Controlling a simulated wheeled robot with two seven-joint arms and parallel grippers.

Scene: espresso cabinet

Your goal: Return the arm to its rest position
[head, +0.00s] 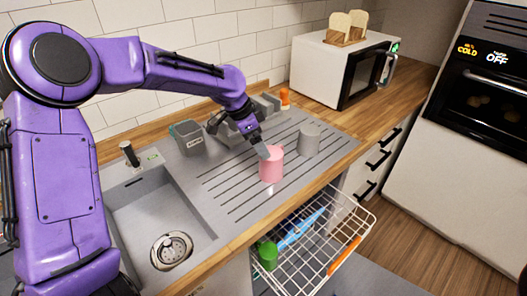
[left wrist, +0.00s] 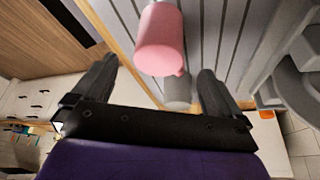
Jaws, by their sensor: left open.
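My left arm (head: 180,70) is purple and reaches from the left over the sink to the drainboard in the head view. My left gripper (head: 262,150) is at the pink cup (head: 271,165), which stands on the ribbed drainboard. In the left wrist view the two dark fingers of the gripper (left wrist: 155,85) are spread apart with nothing held between them. The pink cup (left wrist: 160,40) is beyond the fingertips there. My right gripper is not in view.
A grey cup (head: 309,138) stands right of the pink one. The sink (head: 150,205) is at left. A pulled-out wire basket (head: 335,235) holding a green cup (head: 268,255) is below the counter edge. A microwave (head: 335,68) stands at the back right.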

